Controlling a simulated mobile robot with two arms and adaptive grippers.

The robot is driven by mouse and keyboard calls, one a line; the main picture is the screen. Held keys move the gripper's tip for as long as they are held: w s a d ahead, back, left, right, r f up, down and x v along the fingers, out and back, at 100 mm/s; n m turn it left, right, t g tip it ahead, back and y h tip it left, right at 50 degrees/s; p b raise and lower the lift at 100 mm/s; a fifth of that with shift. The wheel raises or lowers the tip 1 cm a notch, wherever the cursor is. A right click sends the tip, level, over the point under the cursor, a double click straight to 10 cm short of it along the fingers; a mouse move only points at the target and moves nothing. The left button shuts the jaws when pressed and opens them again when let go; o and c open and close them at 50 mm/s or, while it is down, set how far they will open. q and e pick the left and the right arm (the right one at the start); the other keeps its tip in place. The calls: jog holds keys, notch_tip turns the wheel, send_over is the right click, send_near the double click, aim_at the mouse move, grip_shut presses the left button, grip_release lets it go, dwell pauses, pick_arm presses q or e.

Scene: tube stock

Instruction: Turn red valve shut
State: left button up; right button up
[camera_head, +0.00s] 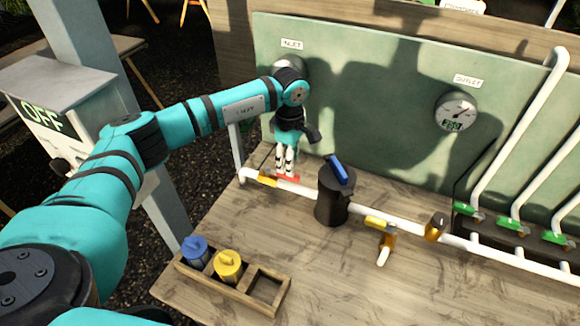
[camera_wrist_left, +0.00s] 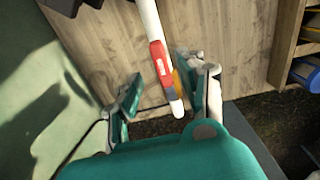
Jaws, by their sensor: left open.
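The red valve handle (camera_head: 289,178) is on the white pipe (camera_head: 305,191) near its left end. In the left wrist view the red handle (camera_wrist_left: 161,66) lies roughly along the pipe (camera_wrist_left: 150,20), with a yellow part (camera_wrist_left: 180,82) beside it. My left gripper (camera_head: 284,168) points down just above the red handle, and its fingers partly hide the valve in the head view. In the left wrist view my left gripper (camera_wrist_left: 168,98) is open, with the pipe end between its spread fingers and nothing held. Contact with the handle cannot be told. My right gripper is out of view.
A black filter housing (camera_head: 333,200) with a blue handle stands right of the valve. Yellow valves (camera_head: 378,223) follow along the pipe. A wooden box (camera_head: 240,291) holds blue and yellow cartridges in front. A green panel (camera_head: 380,110) with an outlet gauge (camera_head: 456,111) rises behind.

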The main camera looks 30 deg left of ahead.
pick_arm(q)
jog(key=shift+f+p, duration=0.45)
jog(key=shift+f, duration=1.8)
grip_shut()
